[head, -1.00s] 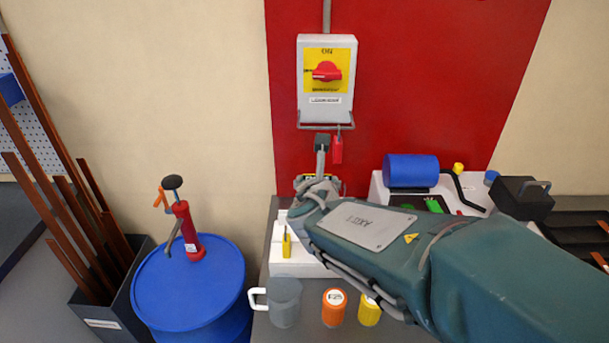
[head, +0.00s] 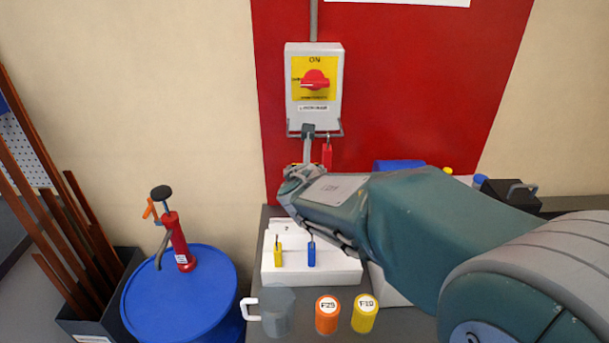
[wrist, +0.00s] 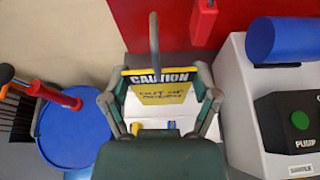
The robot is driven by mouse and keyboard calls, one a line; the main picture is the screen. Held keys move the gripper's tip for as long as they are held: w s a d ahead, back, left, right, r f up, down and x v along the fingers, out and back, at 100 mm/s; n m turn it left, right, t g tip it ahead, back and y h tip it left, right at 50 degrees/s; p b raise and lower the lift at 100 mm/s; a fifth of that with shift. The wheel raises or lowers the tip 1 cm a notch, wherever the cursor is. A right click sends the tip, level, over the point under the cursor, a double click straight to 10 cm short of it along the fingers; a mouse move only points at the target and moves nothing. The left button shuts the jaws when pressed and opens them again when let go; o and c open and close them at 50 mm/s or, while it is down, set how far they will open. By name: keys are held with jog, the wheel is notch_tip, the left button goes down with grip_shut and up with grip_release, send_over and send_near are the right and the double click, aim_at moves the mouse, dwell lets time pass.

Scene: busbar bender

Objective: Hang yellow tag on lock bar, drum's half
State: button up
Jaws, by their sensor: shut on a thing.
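The yellow caution tag (wrist: 160,92) is between the fingers of my gripper (wrist: 160,84) in the wrist view, its grey hook (wrist: 154,45) rising above it. In the head view my gripper (head: 306,172) is below the switch box, and the hook (head: 307,145) with a dark top reaches the lock bar (head: 292,134), slightly left of its middle. I cannot tell whether the hook is around or in front of the bar. The tag is mostly hidden there. The blue drum (head: 180,300) stands at lower left.
A red padlock-like piece (head: 327,155) hangs at the bar's right half. The switch box (head: 315,112) has a red knob. A grey mug (head: 277,312), orange pot (head: 327,314) and yellow pot (head: 364,313) stand in front.

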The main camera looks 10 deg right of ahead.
jog(key=r+x, duration=0.1)
jog(key=x, duration=0.8)
jog(key=shift+w+r, duration=0.35)
jog(key=shift+w, duration=0.05)
dwell(0.4)
jog(key=o, duration=0.8)
jog(key=shift+c, duration=0.2)
